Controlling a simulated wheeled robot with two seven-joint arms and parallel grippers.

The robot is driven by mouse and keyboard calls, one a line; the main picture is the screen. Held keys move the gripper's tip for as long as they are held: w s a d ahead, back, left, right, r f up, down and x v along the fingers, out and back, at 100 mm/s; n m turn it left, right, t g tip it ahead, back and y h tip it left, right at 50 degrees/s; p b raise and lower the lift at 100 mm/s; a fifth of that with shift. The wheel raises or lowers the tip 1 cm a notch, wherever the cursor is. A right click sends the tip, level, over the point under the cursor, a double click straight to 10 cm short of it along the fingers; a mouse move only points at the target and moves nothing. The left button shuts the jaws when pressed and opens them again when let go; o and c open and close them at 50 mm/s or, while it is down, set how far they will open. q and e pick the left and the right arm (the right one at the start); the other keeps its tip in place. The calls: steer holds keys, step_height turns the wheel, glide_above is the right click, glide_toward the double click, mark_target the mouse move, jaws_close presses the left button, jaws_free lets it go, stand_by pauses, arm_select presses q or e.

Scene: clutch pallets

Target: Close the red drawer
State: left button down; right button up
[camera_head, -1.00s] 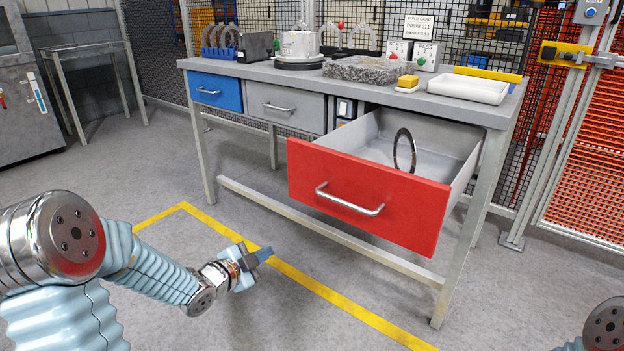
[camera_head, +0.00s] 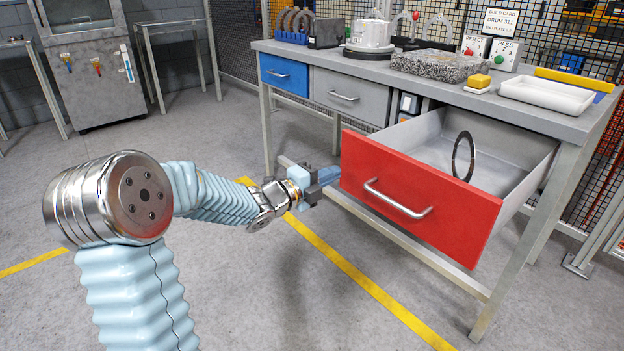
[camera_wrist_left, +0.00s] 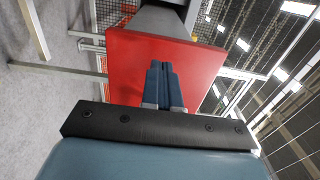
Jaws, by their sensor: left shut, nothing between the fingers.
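The red drawer (camera_head: 415,195) is pulled out from the right part of the workbench, with a silver bar handle (camera_head: 398,199) on its front. A dark ring (camera_head: 463,155) stands upright inside it. My left gripper (camera_head: 330,178) is shut and empty, beside the left end of the drawer front in the head view. In the left wrist view the shut fingers (camera_wrist_left: 163,85) point at the red front (camera_wrist_left: 130,67) and overlap it in the picture. I cannot tell whether they touch it. My right gripper is not in view.
The workbench top (camera_head: 375,70) carries a granite block (camera_head: 440,65), a yellow sponge (camera_head: 480,81) and a white tray (camera_head: 546,95). A blue drawer (camera_head: 284,74) and a grey drawer (camera_head: 350,95) are closed. The floor before the bench is clear.

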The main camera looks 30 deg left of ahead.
arm_select(q)
steer(key=shift+x, duration=1.3)
